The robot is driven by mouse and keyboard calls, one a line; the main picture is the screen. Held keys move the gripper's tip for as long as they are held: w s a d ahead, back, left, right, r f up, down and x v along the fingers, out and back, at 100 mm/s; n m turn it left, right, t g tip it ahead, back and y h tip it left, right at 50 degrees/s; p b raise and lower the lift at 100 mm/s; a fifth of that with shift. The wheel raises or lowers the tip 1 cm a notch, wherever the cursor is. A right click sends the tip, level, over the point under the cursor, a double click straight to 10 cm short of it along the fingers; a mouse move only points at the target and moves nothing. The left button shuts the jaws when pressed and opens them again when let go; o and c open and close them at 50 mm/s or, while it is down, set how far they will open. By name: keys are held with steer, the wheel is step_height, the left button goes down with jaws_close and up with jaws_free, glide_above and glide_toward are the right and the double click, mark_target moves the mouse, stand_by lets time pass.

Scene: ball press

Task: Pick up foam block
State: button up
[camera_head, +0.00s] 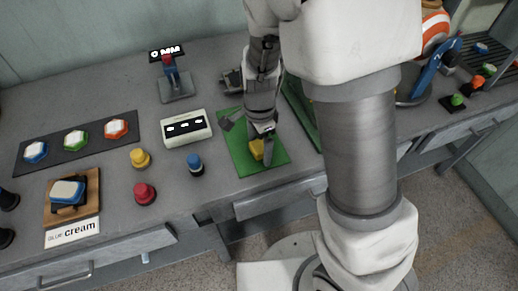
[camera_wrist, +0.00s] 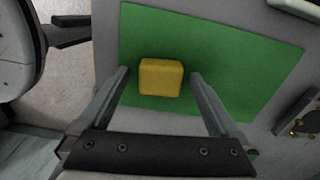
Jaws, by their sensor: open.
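The yellow foam block (camera_wrist: 161,78) sits on a green mat (camera_wrist: 235,40) in the wrist view. In the head view the block (camera_head: 257,149) shows on the mat (camera_head: 244,168), partly hidden by my gripper. My gripper (camera_wrist: 160,78) is open, with one finger to the left of the block and one to the right in the wrist view. Gaps show between the block and both fingers. In the head view my gripper (camera_head: 260,141) points down at the block; its height above the mat is hard to tell.
Left of the mat are a white box with dark slots (camera_head: 187,128), a blue knob (camera_head: 194,164), a yellow knob (camera_head: 140,158) and a red knob (camera_head: 145,193). A gauge stand (camera_head: 174,85) stands behind. The table's front edge lies close to the mat.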

mark_target(259, 146)
steer(key=shift+c, duration=0.3)
steer(key=c, duration=1.4)
steer(key=shift+o, duration=0.2)
step_height(259, 146, up, 10)
steer(key=p, duration=0.3)
